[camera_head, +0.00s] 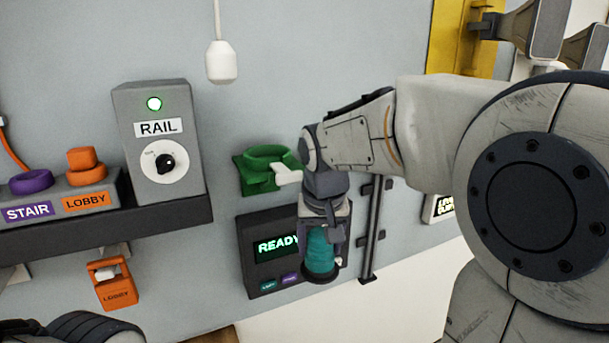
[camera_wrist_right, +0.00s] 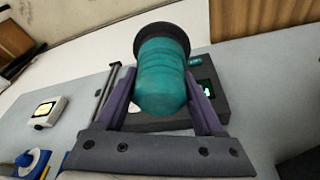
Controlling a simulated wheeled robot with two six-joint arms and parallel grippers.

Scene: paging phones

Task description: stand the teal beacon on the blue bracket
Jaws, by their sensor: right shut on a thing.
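The teal beacon (camera_head: 321,252) is a ribbed teal cylinder with a dark round end. My right gripper (camera_head: 322,238) is shut on it and holds it roughly upright, dark end down, in front of the READY panel. The right wrist view shows the beacon (camera_wrist_right: 161,75) between the two purple-grey fingers (camera_wrist_right: 160,100). A blue piece (camera_wrist_right: 36,160) with a white part shows at the lower left of that view; it may be the blue bracket, but it is cut off. No blue bracket shows in the head view. My left gripper is out of view.
A green bracket (camera_head: 258,172) is on the wall just left of my right wrist. The READY panel (camera_head: 255,273) is behind the beacon, with a dark vertical rail (camera_head: 374,230) to its right. A shelf (camera_head: 150,225) holds the RAIL box (camera_head: 158,185). A white pendant (camera_head: 221,62) hangs above.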

